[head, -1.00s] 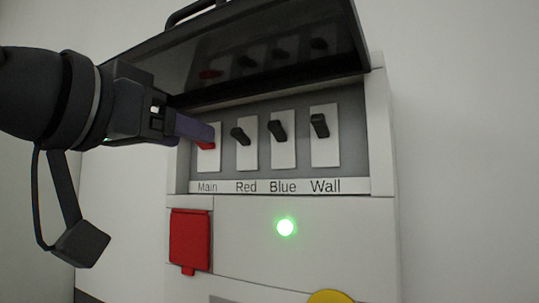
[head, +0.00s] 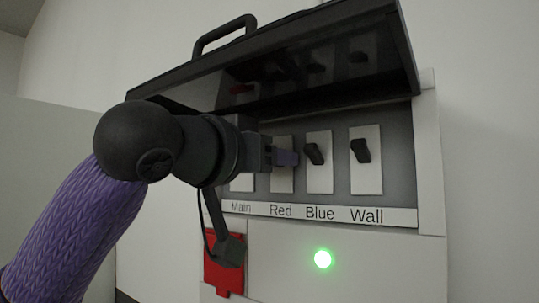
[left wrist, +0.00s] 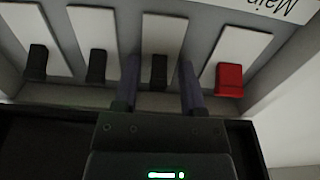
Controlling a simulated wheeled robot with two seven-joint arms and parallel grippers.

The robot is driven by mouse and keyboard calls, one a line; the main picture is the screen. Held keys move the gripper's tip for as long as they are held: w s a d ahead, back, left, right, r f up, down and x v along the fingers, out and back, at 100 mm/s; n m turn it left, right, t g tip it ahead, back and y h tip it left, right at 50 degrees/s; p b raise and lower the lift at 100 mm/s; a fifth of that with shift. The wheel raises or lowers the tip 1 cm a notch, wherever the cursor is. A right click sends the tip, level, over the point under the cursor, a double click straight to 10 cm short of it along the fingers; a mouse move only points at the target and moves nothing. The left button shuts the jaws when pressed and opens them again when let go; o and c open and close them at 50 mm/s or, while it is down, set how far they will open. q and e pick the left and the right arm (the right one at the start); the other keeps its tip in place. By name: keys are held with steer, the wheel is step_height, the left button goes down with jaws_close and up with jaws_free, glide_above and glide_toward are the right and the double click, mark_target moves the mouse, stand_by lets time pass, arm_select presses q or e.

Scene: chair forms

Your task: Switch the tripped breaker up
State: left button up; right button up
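A row of breaker switches sits in an open grey box. The red Main lever (left wrist: 229,80), at the right in the upside-down left wrist view, is hidden behind my arm in the head view. My left gripper (head: 286,158) is at the Red breaker; its fingers (left wrist: 159,68) stand apart, one on each side of the black Red lever (left wrist: 158,73), and I cannot tell if they touch it. The Blue lever (head: 314,153) and Wall lever (head: 361,150) are free. I cannot tell which breaker is tripped. My right gripper is not in view.
The dark lid (head: 290,65) is raised over the switches, close above my left gripper. The label strip (head: 394,217) runs below them. A green light (head: 323,259) glows beneath, and a red cover (head: 222,275) is lower left.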

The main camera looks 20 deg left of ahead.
arm_select(q)
steer(key=shift+w, duration=0.1)
jaws_close()
steer(key=shift+d+r+g+p, duration=0.1)
steer(key=shift+r+g+p, duration=0.4)
steer(key=shift+p, duration=0.75)
steer(key=shift+g+y+p, duration=0.3)
steer(key=shift+p, duration=0.1)
steer(key=shift+f, duration=0.2)
steer(key=shift+o, duration=0.9)
jaws_free()
steer(key=shift+f, duration=0.1)
